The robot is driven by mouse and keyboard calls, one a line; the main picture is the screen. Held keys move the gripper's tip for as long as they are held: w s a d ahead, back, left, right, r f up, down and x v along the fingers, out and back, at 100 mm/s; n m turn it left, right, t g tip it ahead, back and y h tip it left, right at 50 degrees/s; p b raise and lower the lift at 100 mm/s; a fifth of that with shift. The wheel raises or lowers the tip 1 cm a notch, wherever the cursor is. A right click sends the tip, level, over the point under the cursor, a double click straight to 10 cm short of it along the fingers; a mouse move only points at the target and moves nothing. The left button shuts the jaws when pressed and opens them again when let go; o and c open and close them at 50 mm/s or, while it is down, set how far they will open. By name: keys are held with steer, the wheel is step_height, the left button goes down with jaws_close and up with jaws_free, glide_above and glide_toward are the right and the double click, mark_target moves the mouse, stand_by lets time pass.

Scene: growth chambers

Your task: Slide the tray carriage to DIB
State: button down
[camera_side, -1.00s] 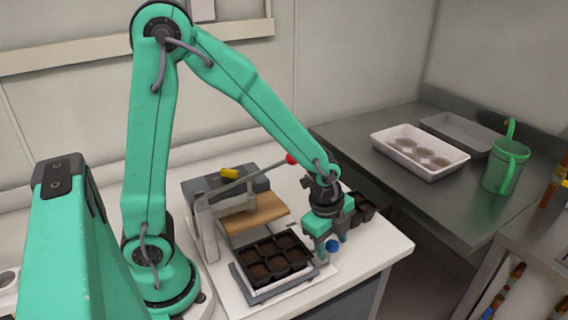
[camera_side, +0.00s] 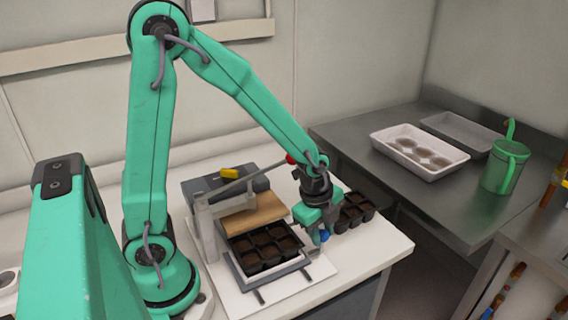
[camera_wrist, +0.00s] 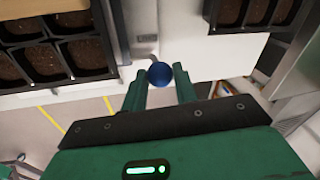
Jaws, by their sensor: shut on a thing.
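The tray carriage (camera_side: 282,269) is a grey frame on a white base plate. It carries a black cell tray (camera_side: 240,245) filled with dark soil. My gripper (camera_side: 318,232) is shut on the blue knob (camera_side: 324,236) at the carriage's right side; in the wrist view the blue knob (camera_wrist: 159,73) sits between the fingertips. The tray's rear edge lies close to the wooden board (camera_side: 253,213) of the press, partly below it. No DIB marking is readable, so I cannot tell which stop the carriage is at.
The press has a grey lever with a red ball (camera_side: 290,159) close to my wrist, and a yellow piece (camera_side: 229,173) on top. Another black cell tray (camera_side: 355,211) stands right of my gripper. A white tray (camera_side: 420,150) and green can (camera_side: 505,168) are on the far bench.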

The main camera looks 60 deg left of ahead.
steer(key=c, duration=1.1)
jaws_free()
steer(key=shift+r, duration=0.1)
step_height(320, 180, up, 8)
steer(key=s, duration=0.1)
steer(key=shift+s+f, duration=0.25)
